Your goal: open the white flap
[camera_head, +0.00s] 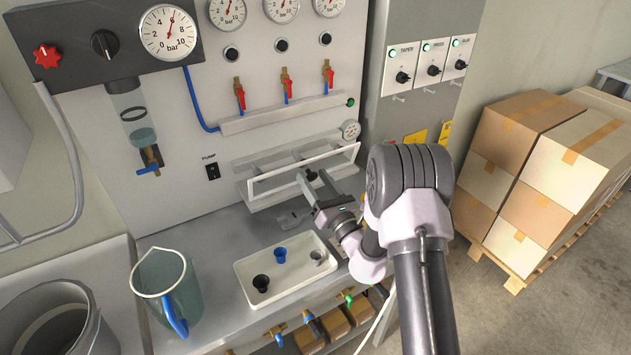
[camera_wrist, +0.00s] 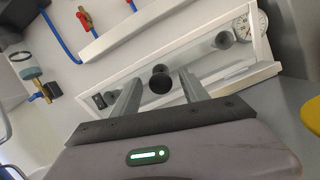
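The white flap is a white-framed clear panel (camera_head: 262,179) low on the grey wall panel, above the counter. It looks closed, though its exact angle is hard to tell. Its frame fills much of the wrist view (camera_wrist: 262,72). A black knob (camera_head: 311,175) sits on its front; it also shows in the wrist view (camera_wrist: 160,84). My gripper (camera_head: 312,184) reaches to the flap from the front right. In the wrist view its two fingers (camera_wrist: 160,77) are spread on either side of the knob, with gaps showing. Whether the tips touch the flap cannot be told.
A white tray (camera_head: 243,268) with small black, blue and grey cups lies on the counter below. A clear jug (camera_head: 165,285) and a bucket (camera_head: 62,325) stand left. Red-handled valves (camera_head: 285,82) are above the flap. Stacked cartons (camera_head: 535,165) stand right.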

